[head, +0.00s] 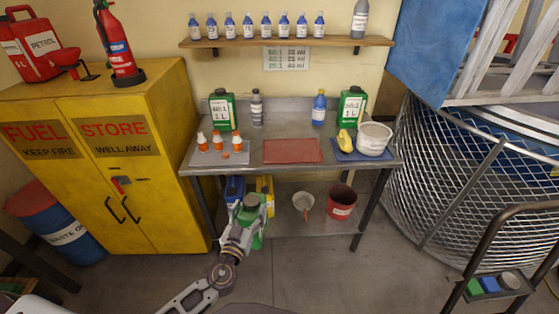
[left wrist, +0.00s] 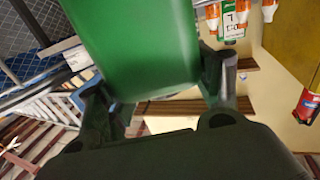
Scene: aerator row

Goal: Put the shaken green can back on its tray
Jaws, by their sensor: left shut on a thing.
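My left gripper (head: 243,218) is shut on a green can (head: 250,206), in front of the bench and below its top. In the left wrist view the green can (left wrist: 140,45) fills the upper middle between the two fingers; its label is not readable. A red tray (head: 291,151) lies bare in the middle of the bench top. A grey tray (head: 208,158) at left holds orange-and-white bottles. A blue tray (head: 348,156) at right holds a white tub (head: 374,138) and a yellow thing (head: 346,141). My right gripper is not in view.
Two other green cans, left (head: 222,112) and right (head: 352,108), stand at the back of the bench (head: 278,168). A blue bottle (head: 319,108) and a grey bottle (head: 257,108) stand between them. Under the bench are a red bucket (head: 342,203) and other containers. A yellow cabinet (head: 150,180) stands left.

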